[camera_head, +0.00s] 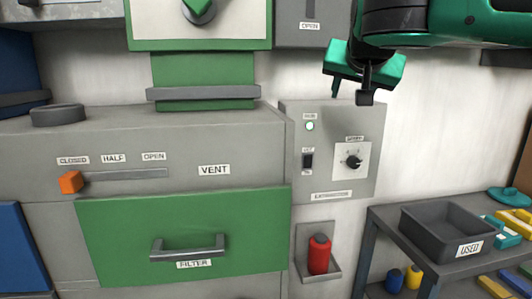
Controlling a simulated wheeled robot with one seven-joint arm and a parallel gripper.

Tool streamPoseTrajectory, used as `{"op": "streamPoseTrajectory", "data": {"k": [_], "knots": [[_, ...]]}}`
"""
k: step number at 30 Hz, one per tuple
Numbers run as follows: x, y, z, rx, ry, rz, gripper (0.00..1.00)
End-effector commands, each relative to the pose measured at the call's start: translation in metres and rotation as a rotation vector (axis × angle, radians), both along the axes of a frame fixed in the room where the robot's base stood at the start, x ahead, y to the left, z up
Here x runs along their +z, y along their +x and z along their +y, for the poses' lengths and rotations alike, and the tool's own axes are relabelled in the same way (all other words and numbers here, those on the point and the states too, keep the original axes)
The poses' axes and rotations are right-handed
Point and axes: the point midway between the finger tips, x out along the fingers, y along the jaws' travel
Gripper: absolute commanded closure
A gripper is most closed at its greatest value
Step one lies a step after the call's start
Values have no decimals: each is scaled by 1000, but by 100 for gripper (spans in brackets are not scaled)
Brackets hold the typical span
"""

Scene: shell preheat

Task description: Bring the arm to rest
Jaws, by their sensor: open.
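My gripper (350,93) is at the upper right of the head view, at the end of my teal and black arm. Its dark fingers point down and stand apart, with nothing seen between them. It is in front of the wall, above the right part of the grey extinguisher-side control panel (330,120). It appears clear of the panel, though the depth gap is hard to tell. The upper part of my arm runs out of the picture at the top right.
A grey cabinet has a green filter drawer (120,235) and an orange vent lever (70,182) by "CLOSED". A red cylinder (319,254) sits below. A grey "USED" bin (418,238) stands on a shelf at right.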

Motion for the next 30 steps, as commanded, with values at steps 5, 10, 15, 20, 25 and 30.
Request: {"op": "streamPoseTrajectory", "data": {"k": [5, 10, 15, 20, 25, 30], "knots": [[-83, -18, -88, -71, -57, 206, 59], [-159, -61, -157, -117, -62, 410, 59], [-233, -125, -209, -148, -19, 619, 59], [-298, -202, -235, -155, 68, 810, 59], [-348, -276, -235, -138, 183, 965, 59], [-372, -317, -225, -116, 259, 1041, 59]]}}
